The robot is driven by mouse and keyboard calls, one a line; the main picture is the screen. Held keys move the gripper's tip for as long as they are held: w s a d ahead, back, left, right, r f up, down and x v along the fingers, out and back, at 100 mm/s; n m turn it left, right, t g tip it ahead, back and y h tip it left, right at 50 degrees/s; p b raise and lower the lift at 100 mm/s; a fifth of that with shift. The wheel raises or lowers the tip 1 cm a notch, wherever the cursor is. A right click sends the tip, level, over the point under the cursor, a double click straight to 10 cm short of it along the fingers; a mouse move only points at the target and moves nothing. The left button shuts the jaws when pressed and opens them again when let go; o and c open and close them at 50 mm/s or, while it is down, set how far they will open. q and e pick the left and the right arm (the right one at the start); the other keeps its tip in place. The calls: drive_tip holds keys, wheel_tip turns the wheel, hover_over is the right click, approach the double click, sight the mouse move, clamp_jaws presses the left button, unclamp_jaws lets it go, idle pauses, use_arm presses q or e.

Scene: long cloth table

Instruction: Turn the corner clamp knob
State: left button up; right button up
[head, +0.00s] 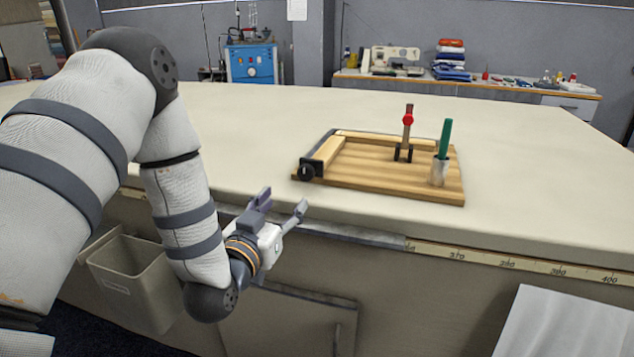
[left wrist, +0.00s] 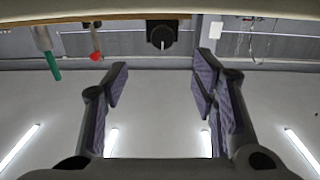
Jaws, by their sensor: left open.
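The corner clamp knob (head: 308,171) is black and round with a pale mark. It sits at the near left corner of a wooden board (head: 385,185) on the table. My left gripper (head: 283,204) is open and empty, in front of the table edge, apart from the knob and to its lower left. In the left wrist view the picture is upside down, and the knob (left wrist: 161,36) shows at the top, beyond and between the two spread fingers (left wrist: 161,72). My right gripper is in neither view.
On the board stand a red-topped upright clamp (head: 407,120) and a metal cup (head: 438,172) with a green handle (head: 445,138). Light wooden strips (head: 330,151) run along two board sides. The cloth table (head: 540,170) is clear around it. A bin (head: 135,270) hangs below its front.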

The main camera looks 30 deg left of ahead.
sight(304, 175)
use_arm(q)
drive_tip(key=x, duration=0.5)
drive_tip(key=b+x, duration=0.1)
drive_tip(key=x, duration=0.5)
drive_tip(key=shift+w+a+f, duration=0.2)
drive_tip(key=shift+w+a, duration=0.05)
drive_tip(key=shift+w+r, duration=0.1)
drive_tip(key=shift+w, duration=0.15)
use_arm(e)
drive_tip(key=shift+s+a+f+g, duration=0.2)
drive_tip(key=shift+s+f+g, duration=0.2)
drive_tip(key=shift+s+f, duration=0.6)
use_arm(q)
drive_tip(key=shift+c, duration=0.6)
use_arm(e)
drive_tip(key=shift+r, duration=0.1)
use_arm(q)
drive_tip(key=c, duration=1.1)
